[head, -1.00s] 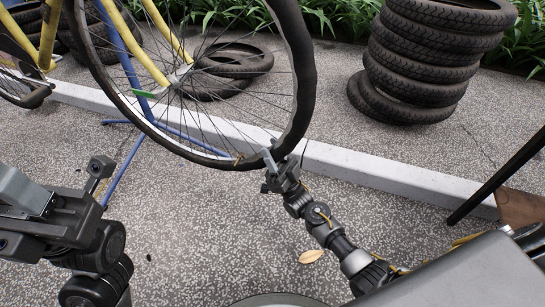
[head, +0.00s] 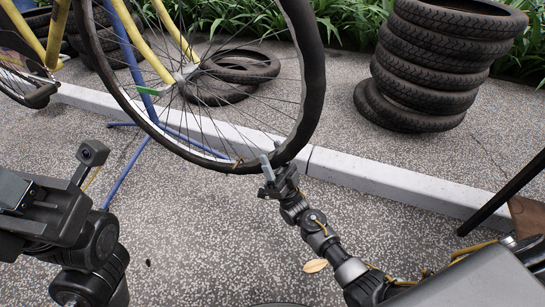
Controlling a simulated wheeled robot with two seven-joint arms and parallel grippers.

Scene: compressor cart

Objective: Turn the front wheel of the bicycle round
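The front wheel (head: 312,95) of the raised bicycle hangs in the upper middle, with a dark tyre, thin spokes and a hub (head: 186,77). The yellow fork (head: 157,40) runs down to the hub. My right gripper (head: 270,168) is at the lower right of the tyre. Its light fingers stand apart, close against the tyre; whether they touch it is hard to tell. A small orange mark (head: 237,163) shows on the rim left of that gripper. My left gripper (head: 14,190) is low at the left edge, away from the wheel, its fingertips not clear.
A blue stand (head: 134,60) holds the bicycle, one foot reaching the paving. A pale kerb (head: 370,176) crosses behind. A stack of tyres (head: 430,75) stands at the right, and loose tyres (head: 240,66) lie behind the wheel.

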